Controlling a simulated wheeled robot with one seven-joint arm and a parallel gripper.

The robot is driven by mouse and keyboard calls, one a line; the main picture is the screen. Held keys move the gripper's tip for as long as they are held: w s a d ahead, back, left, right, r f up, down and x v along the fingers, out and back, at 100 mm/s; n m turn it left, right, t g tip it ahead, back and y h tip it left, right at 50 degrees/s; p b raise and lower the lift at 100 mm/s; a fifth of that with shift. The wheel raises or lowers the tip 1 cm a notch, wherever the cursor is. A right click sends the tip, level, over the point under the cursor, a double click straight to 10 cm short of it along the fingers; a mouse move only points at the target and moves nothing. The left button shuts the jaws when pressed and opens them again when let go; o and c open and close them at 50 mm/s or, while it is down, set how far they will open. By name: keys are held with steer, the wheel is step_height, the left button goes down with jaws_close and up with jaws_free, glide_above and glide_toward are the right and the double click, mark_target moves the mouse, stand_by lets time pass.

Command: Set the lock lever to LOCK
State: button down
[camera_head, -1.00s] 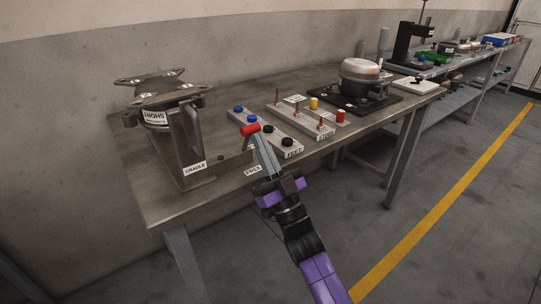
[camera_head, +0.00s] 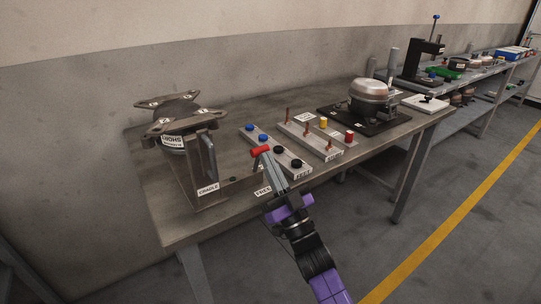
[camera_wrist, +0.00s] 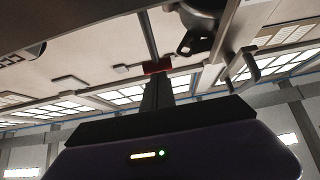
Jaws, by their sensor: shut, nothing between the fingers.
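The lock lever has a red grip (camera_head: 260,150) and stands beside the cradle (camera_head: 208,198), near the front of the bench. A FREE label (camera_head: 263,191) is on the front edge, below the lever. I cannot see a LOCK label. My gripper (camera_head: 267,157) is shut and empty, with its fingertips at the red grip; I cannot tell whether they touch. In the wrist view the red grip (camera_wrist: 157,66) lies across the ends of my gripper's fingers (camera_wrist: 157,80), with a thin dark rod behind it. The lever's lower part is mostly hidden by my gripper.
A dark compressor part (camera_head: 178,125) sits on the cradle. To the right are a feet tray (camera_head: 282,155) with blue and black pieces, a stud tray (camera_head: 312,141), and a compressor (camera_head: 369,97) on a black plate. The floor in front is clear.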

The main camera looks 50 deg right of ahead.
mark_target(261, 149)
steer(key=w+r+g+p, duration=0.1)
steer(key=g+p, duration=0.1)
steer(key=p, duration=0.5)
steer(key=w+r+g+y+p, duration=0.1)
steer(key=w+r+g+p, duration=0.1)
steer(key=p, duration=0.5)
steer(key=shift+d+p, duration=0.3)
steer(key=shift+d, duration=0.05)
steer(key=shift+w+g+p, duration=0.15)
steer(key=shift+g+p, duration=0.15)
steer(key=shift+p, duration=0.2)
steer(key=shift+w+d+p, duration=0.25)
steer(key=shift+w+p, duration=0.35)
steer(key=shift+p, duration=0.3)
steer(key=shift+w+d+p, duration=0.2)
steer(key=shift+w, duration=0.35)
steer(key=shift+w+d+p, duration=0.15)
steer(key=shift+w+p, duration=0.05)
steer(key=shift+w, duration=0.35)
steer(key=shift+r, duration=0.1)
